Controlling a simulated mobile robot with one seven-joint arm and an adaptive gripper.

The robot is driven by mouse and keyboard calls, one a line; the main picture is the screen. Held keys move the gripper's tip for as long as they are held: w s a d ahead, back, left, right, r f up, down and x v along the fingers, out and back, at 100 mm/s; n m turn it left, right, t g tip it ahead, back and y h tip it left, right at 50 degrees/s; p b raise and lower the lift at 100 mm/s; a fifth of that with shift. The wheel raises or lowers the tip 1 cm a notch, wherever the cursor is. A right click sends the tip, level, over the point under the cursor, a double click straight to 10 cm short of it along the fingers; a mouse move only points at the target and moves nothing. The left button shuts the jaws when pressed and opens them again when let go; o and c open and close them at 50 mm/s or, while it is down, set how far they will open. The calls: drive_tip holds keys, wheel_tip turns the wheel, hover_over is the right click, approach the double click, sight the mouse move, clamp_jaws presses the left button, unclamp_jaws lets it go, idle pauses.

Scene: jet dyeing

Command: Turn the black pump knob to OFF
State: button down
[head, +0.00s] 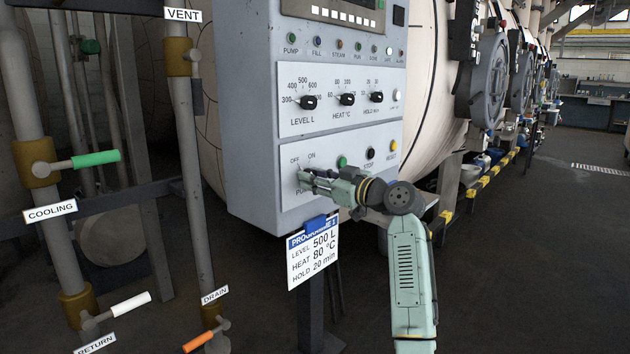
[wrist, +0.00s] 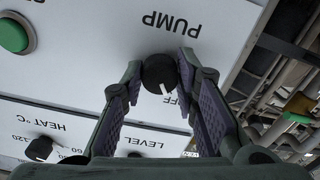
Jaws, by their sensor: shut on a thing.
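The black pump knob (wrist: 160,74) is on the white panel under the upside-down word PUMP in the wrist view. It sits between the fingertips of my gripper (wrist: 161,68), which is shut on it. The knob's white mark points down and slightly right in that view, near the partly covered OFF label (wrist: 184,106). The ON label (head: 311,155) shows in the head view.
A green button (head: 342,162), black STOP button (head: 370,153) and yellow RESET button (head: 393,145) are to the right. The LEVEL, HEAT and HOLD knobs (head: 347,100) are above. A program card (head: 313,253) hangs below. Pipes with valve handles (head: 95,158) stand at left.

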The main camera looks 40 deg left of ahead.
idle(0.4)
drive_tip(key=c, duration=1.2)
unclamp_jaws()
drive_tip(key=shift+c, duration=0.2)
drive_tip(key=shift+d, duration=0.1)
drive_tip(key=d, duration=1.1)
drive_tip(key=shift+s+d, duration=0.4)
drive_tip(key=shift+s, duration=0.05)
